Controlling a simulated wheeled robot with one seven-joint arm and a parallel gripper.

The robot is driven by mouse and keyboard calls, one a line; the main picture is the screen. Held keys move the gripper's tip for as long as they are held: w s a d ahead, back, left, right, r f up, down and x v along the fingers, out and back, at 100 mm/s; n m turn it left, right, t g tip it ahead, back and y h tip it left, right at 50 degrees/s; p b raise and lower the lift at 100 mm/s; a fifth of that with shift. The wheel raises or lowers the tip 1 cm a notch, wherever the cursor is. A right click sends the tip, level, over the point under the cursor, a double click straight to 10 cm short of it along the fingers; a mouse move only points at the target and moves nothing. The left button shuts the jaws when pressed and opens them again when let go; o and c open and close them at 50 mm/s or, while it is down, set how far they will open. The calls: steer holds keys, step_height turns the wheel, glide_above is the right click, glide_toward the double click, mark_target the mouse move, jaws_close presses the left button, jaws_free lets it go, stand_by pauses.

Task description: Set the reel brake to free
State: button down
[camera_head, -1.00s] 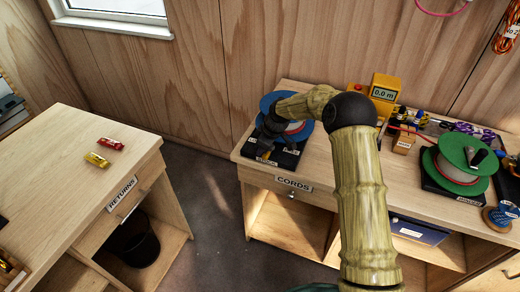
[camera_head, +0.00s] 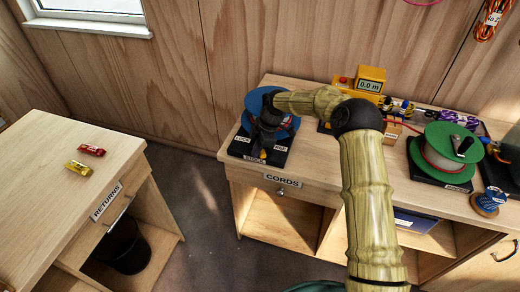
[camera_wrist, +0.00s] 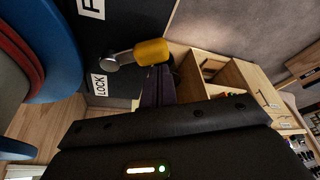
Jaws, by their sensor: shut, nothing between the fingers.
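The blue reel (camera_head: 256,100) stands on a black base (camera_head: 277,158) on the cords bench. The base has a LOCK label (camera_head: 243,139) at the left and another label (camera_head: 280,148) at the right. In the wrist view the brake lever has a metal pivot (camera_wrist: 110,62) and a yellow knob (camera_wrist: 152,52). The lever points away from the reel, between the LOCK label (camera_wrist: 100,85) and a label starting with F (camera_wrist: 92,8). My gripper (camera_head: 262,146) is shut and empty over the base. Its dark fingers (camera_wrist: 158,86) are close beside the knob; I cannot tell whether they touch.
A yellow counter (camera_head: 370,80) reading 0.0 m stands behind the bench's middle. A green reel (camera_head: 440,150) on its own base is to the right. The returns desk (camera_head: 45,150) at the left holds a red (camera_head: 91,150) and a yellow item (camera_head: 78,168). Floor lies between.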

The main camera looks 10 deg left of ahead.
steer(key=shift+w+a, duration=0.15)
steer(key=shift+w, duration=0.65)
steer(key=shift+s+a, duration=0.1)
steer(key=shift+a, duration=0.3)
steer(key=a, duration=0.1)
steer(key=s+a, duration=0.1)
steer(key=shift+a+f, duration=0.15)
steer(key=shift+a, duration=0.2)
steer(key=shift+s+a+r, duration=0.15)
steer(key=shift+r, duration=0.45)
steer(key=b+v, duration=0.1)
steer(key=v, duration=0.8)
steer(key=shift+d, duration=0.25)
